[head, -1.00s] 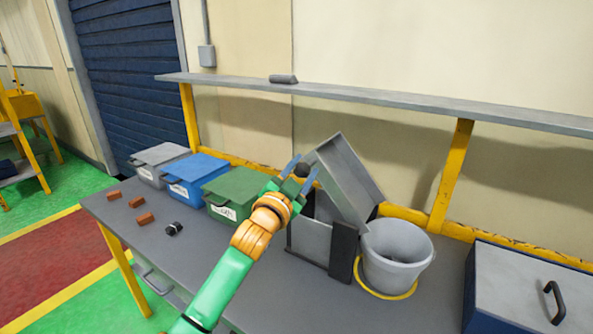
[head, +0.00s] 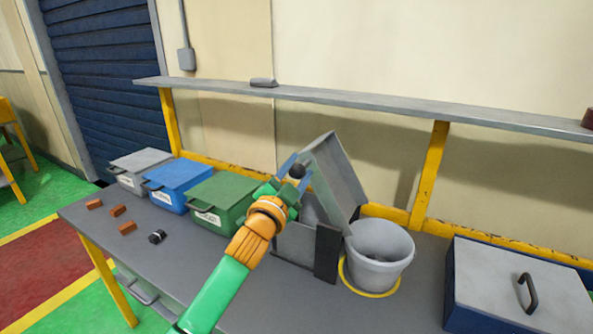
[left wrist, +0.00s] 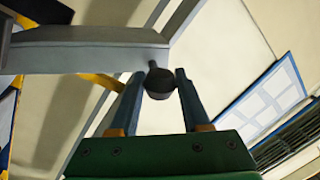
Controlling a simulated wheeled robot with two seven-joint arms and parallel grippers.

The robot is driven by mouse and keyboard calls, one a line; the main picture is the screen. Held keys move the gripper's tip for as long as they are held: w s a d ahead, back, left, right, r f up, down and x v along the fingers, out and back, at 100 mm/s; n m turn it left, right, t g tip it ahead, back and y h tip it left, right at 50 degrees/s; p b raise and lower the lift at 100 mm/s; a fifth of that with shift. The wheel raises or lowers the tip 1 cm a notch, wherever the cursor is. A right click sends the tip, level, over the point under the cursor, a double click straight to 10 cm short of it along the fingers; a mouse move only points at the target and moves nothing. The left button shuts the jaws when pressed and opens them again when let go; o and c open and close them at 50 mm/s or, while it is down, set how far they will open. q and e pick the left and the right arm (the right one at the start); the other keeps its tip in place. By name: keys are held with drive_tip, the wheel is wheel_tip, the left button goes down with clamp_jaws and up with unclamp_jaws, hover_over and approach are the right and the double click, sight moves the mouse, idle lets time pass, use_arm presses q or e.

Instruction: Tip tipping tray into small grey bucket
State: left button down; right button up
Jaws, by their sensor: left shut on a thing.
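The grey tipping tray (head: 338,178) is tilted steeply, its left end raised and its low end at the rim of the small grey bucket (head: 385,262). The bucket stands upright inside a yellow ring on the bench, with small dark bits visible inside. My left gripper (head: 293,170) is shut on the dark round knob (head: 297,171) at the tray's raised end. In the left wrist view the knob (left wrist: 158,84) sits between the two fingers, under the tray's grey edge (left wrist: 85,55). My right gripper is out of view.
Grey, blue and green lidded bins (head: 222,196) stand left of the tray. Several brown blocks (head: 118,211) and a black part (head: 157,237) lie at the bench's left. A dark blue box with a grey lid (head: 515,290) is at right. A shelf (head: 360,100) runs behind.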

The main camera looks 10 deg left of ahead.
use_arm(q)
drive_tip(key=shift+r, duration=0.1)
drive_tip(key=c, duration=0.6)
unclamp_jaws()
drive_tip(key=shift+o, duration=1.1)
drive_tip(key=shift+d, duration=0.1)
